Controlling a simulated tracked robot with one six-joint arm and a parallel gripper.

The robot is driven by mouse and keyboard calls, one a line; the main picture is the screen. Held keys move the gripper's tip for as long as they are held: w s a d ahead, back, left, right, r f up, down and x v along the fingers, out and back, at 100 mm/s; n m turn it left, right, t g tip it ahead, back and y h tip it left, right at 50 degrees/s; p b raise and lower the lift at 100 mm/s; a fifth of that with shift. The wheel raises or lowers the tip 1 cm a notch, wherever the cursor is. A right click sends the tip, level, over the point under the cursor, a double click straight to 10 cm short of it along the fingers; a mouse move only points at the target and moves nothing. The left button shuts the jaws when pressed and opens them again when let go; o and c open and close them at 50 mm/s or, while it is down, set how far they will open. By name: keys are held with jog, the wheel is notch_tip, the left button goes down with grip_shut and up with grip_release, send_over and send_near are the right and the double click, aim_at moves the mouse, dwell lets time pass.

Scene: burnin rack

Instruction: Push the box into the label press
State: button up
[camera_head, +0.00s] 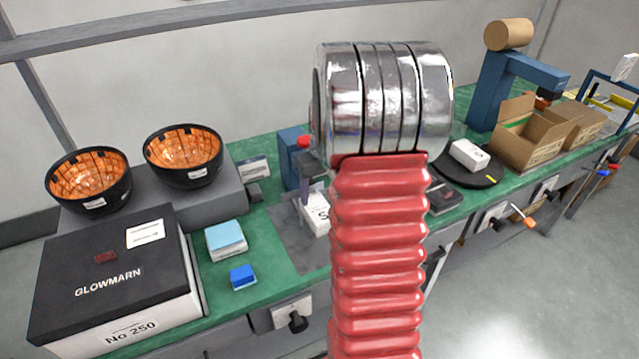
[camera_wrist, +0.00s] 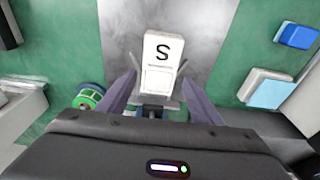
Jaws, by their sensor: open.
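The box (camera_head: 317,214) is small and white with a black S on top. It lies on a grey metal plate (camera_head: 295,243), partly hidden behind my red arm. The wrist view shows the box (camera_wrist: 161,57) from above. My gripper (camera_wrist: 159,76) is open, with one pale purple finger on each side of the box's lower end. I cannot tell whether they touch it. In the head view one finger shows at the box's left side. What seems to be the label press (camera_head: 291,155) is a blue upright block with a red knob, just behind, partly hidden by my gripper.
A light-blue block (camera_head: 226,239) and a dark-blue one (camera_head: 243,276) lie left of the plate. A green spool (camera_wrist: 88,97) sits close to one finger. Open cartons (camera_head: 530,145) stand far right.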

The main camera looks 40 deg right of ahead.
aim_at(318, 208)
jog(key=f, duration=0.5)
jog(key=w+f, duration=0.1)
jog(key=f, duration=0.2)
jog(key=shift+d, duration=0.2)
jog(key=shift+c, duration=0.4)
jog(key=c, duration=0.7)
jog(key=shift+w, duration=0.1)
